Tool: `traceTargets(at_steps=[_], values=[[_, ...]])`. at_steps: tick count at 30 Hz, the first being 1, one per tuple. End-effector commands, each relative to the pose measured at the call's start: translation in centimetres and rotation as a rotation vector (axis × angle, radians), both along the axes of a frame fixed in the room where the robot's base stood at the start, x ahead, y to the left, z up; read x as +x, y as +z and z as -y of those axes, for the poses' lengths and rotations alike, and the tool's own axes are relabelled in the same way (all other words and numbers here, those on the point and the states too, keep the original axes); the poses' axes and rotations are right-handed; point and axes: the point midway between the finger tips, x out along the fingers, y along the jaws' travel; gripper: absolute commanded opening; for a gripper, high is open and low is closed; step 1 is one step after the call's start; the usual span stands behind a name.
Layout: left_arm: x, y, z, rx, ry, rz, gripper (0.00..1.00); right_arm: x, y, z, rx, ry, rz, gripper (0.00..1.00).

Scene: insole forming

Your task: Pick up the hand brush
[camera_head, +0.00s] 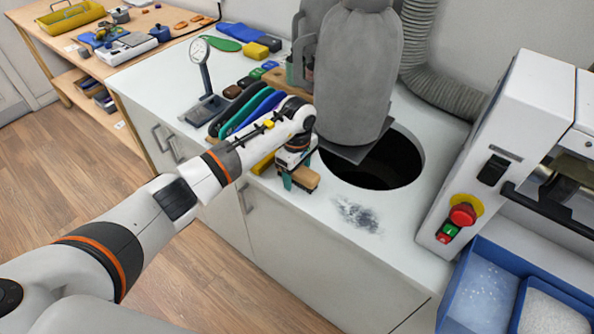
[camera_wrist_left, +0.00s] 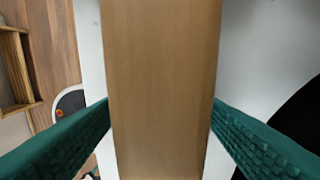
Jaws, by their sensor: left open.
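The hand brush, seen as a brown wooden block (camera_head: 304,179), lies on the white counter near its front edge, left of the round dark hole. My left gripper (camera_head: 287,180) is down over it in the head view. In the left wrist view the wooden top of the brush (camera_wrist_left: 162,90) fills the middle. The two green padded fingers (camera_wrist_left: 160,128) stand on either side of it, open. They come close to its edges; whether they touch cannot be told. The bristles are hidden. My right gripper is not in view.
A grey padded form (camera_head: 358,75) stands behind the round hole (camera_head: 385,165). Grey dust (camera_head: 357,214) lies in front of the hole. Insoles (camera_head: 248,105) lie left of my wrist. A machine with a red button (camera_head: 462,214) and blue bins (camera_head: 483,290) are at the right.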

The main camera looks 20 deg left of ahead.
Motion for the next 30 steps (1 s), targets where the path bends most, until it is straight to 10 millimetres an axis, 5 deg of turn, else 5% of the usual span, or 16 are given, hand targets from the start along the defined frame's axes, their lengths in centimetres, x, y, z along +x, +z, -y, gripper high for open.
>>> traceTargets(at_steps=[5,14,23,30], values=[[0.0,0.0,0.0,0.000,0.000,0.001,0.64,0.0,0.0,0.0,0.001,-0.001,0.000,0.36],[0.0,0.0,0.0,0.000,0.001,0.001,0.15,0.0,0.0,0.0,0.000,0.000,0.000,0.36],[0.1,0.6,0.0,0.000,0.001,0.004,0.13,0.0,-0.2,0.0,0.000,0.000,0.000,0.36],[0.2,4.7,0.0,0.000,-0.001,0.009,0.13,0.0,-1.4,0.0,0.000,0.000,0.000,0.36]])
